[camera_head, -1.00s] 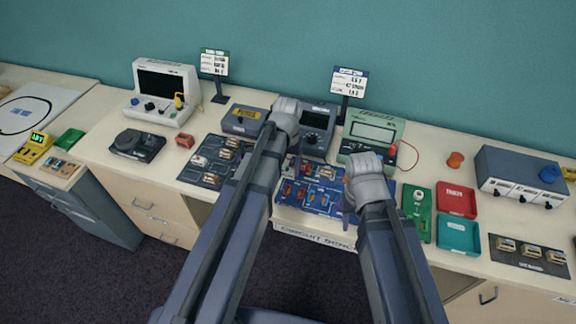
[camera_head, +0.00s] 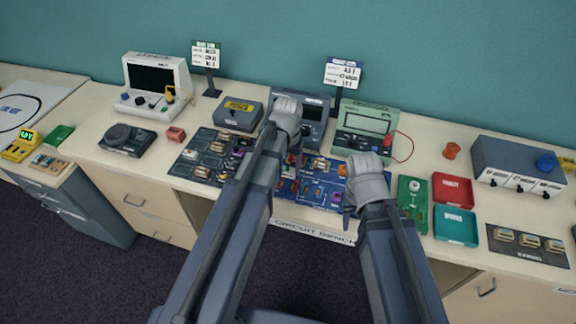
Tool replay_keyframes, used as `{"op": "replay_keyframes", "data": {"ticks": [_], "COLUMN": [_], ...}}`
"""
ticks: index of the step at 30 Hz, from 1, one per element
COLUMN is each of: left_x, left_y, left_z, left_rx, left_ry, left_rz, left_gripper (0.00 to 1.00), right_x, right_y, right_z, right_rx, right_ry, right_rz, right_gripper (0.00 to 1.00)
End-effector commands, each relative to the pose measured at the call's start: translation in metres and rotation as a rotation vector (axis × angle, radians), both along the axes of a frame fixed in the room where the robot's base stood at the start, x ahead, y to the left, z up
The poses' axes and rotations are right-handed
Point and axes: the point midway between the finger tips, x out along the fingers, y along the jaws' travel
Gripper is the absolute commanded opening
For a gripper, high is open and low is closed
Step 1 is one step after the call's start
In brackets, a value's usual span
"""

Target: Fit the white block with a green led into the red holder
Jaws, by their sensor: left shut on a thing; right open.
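My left gripper (camera_head: 294,150) is shut over the left part of the blue board (camera_head: 322,203). Its hand and arm hide what is between its fingers, so I cannot make out the held thing. My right gripper (camera_head: 350,200) is open above the right part of the blue board, close to its edge. The board carries several small red, orange, purple and pale pieces. I cannot tell for sure which is the red holder. I cannot clearly see a white block with a green led.
A dark mat (camera_head: 186,172) with several small blocks lies left of the blue board. Grey and green meters (camera_head: 366,132) stand behind. A green card (camera_head: 420,222), a red tray (camera_head: 453,190) and a teal tray (camera_head: 456,228) lie to the right. Bare table shows around (camera_head: 428,160).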

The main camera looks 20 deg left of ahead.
Motion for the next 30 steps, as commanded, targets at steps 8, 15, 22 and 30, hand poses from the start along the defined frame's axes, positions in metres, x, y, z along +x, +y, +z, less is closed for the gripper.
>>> {"op": "replay_keyframes", "data": {"ticks": [8, 15, 22, 30], "left_x": [0.000, 0.000, 0.000, 0.000], "left_y": [0.000, 0.000, 0.000, 0.000], "left_z": [-0.032, -0.043, -0.042, -0.042], "left_rx": [0.000, 0.000, 0.000, 0.000], "left_ry": [0.000, 0.000, 0.000, 0.000], "left_rz": [0.000, 0.000, 0.000, 0.000], "left_gripper": [0.11, 0.11, 0.11, 0.11], "right_x": [0.000, 0.000, 0.000, 0.000], "right_y": [0.000, 0.000, 0.000, 0.000], "right_z": [-0.032, -0.043, -0.042, -0.042], "right_rx": [0.000, 0.000, 0.000, 0.000], "right_ry": [0.000, 0.000, 0.000, 0.000], "right_rz": [-0.001, -0.001, -0.001, -0.001], "right_gripper": [0.49, 0.49, 0.49, 0.49]}}
